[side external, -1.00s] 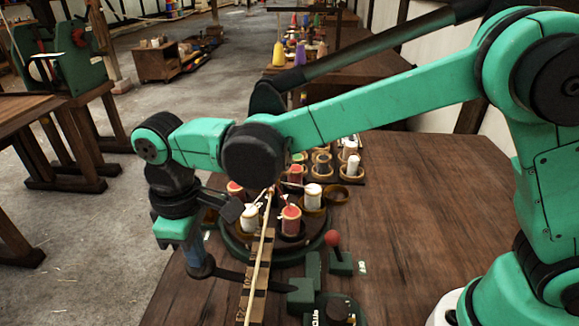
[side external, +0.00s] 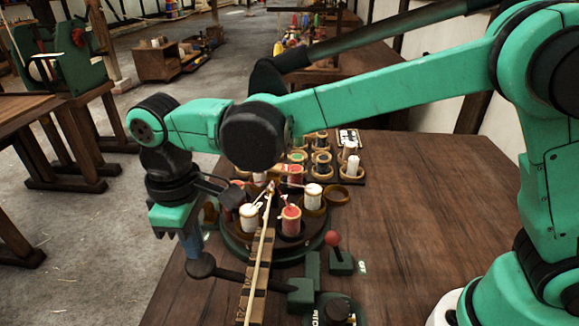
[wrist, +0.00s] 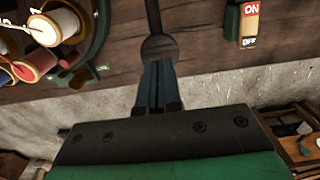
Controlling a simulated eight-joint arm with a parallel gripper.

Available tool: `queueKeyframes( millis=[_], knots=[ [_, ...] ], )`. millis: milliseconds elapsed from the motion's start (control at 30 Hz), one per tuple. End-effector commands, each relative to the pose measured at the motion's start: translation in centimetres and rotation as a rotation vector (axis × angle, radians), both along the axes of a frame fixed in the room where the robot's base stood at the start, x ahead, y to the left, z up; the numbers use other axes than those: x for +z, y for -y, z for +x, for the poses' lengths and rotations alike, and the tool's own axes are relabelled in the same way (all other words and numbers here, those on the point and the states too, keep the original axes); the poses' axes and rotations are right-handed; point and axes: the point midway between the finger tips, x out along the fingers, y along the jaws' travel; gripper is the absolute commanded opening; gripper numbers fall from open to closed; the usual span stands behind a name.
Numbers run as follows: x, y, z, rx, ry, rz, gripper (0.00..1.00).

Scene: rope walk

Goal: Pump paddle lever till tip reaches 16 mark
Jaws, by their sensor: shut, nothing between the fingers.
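The paddle lever (side external: 235,275) is a dark bar with a round paddle end, running left from a green bracket (side external: 301,290) past the table's edge. My gripper (side external: 195,250) is shut and empty, with its blue fingers pointing down at the round end. In the wrist view the fingertips (wrist: 158,66) overlap the round paddle (wrist: 160,47); I cannot tell whether they touch it. A pale rope (side external: 257,270) lies along a wooden slatted strip (side external: 246,306) beside the lever. The strip's marks are too small to read, and I cannot make out the 16 mark.
A round green stand with red and white spools (side external: 291,220) is behind the lever. A red-knobbed lever (side external: 332,239) stands to its right. An ON/OFF switch (wrist: 249,22) shows in the wrist view. The table's right side is clear.

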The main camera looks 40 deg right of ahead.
Motion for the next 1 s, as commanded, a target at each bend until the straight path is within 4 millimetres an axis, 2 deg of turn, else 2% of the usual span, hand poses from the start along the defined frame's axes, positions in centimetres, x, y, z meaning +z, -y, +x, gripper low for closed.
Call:
queueKeyframes(
  millis=[1000],
  knots=[
    [-3.2,-0.1,0.1,0.000,0.000,0.000,0.00]
  ],
)
